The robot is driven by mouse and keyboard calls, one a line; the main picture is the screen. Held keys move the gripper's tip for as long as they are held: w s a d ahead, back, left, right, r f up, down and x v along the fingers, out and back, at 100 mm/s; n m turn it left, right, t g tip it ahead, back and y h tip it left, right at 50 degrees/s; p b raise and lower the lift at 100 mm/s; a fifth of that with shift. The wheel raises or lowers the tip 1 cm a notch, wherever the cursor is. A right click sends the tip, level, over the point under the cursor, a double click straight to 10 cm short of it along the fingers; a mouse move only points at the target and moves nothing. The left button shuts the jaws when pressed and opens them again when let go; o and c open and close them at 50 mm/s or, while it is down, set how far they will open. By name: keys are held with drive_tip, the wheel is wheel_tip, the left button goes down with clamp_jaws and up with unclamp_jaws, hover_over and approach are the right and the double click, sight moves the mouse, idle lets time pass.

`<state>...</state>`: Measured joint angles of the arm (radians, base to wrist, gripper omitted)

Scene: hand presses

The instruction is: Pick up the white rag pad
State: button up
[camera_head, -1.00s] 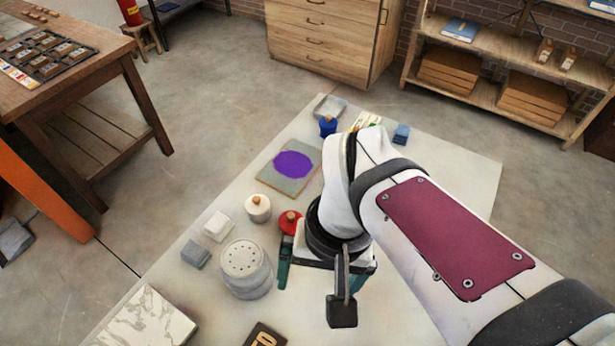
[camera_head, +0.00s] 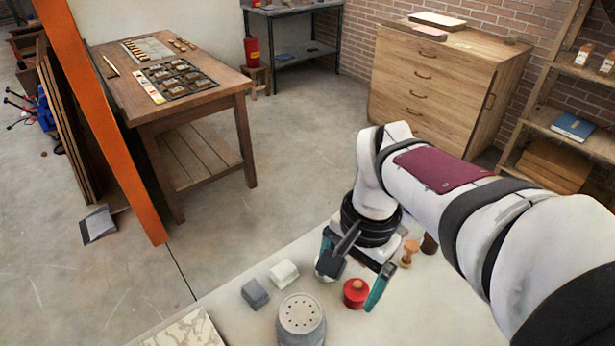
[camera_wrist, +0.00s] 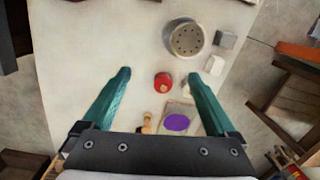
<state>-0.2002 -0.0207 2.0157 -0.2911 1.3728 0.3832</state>
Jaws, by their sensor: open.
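The white rag pad (camera_head: 284,273) is a small pale block lying on the light worktop, beside a grey pad (camera_head: 255,293). In the wrist view the white pad (camera_wrist: 214,65) is just right of the right fingertip, and the grey pad (camera_wrist: 226,40) is beyond it. My gripper (camera_head: 346,285) is open and empty, above the worktop and to the right of the white pad in the head view. In the wrist view my gripper (camera_wrist: 159,73) has its teal fingers wide apart, with the red dabber (camera_wrist: 163,80) showing between them.
A round perforated canister (camera_head: 302,318) stands in front of the white pad. The red dabber (camera_head: 355,293) is to its right. A wooden-handled tool (camera_head: 409,252) stands right of my gripper. A marbled slab (camera_head: 190,330) lies at the front left. Purple ink on a plate (camera_wrist: 176,122) shows in the wrist view.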

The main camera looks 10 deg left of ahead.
drive_tip(key=w+a+f, duration=0.2)
drive_tip(key=w+a, duration=0.3)
drive_tip(key=w, duration=0.2)
drive_tip(key=m+h, duration=0.1)
drive_tip(key=m, duration=0.1)
hover_over(284, 269)
wheel_tip(284, 269, down, 6)
drive_tip(key=f, duration=0.1)
wheel_tip(284, 269, down, 16)
drive_tip(key=shift+r, duration=0.15)
clamp_jaws()
drive_tip(key=shift+a+r, duration=0.1)
drive_tip(key=shift+r, duration=2.15)
drive_tip(key=s+d+r, duration=0.1)
drive_tip(key=d+r, duration=0.6)
drive_tip(key=d, duration=0.5)
drive_tip(key=s+d+r+n, duration=0.4)
drive_tip(key=r, duration=0.4)
drive_tip(key=s+d+r+n, duration=0.3)
drive_tip(key=d+r+n, duration=0.2)
drive_tip(key=r, duration=0.4)
drive_tip(key=shift+s+d, duration=0.15)
drive_tip(key=shift+s, duration=0.25)
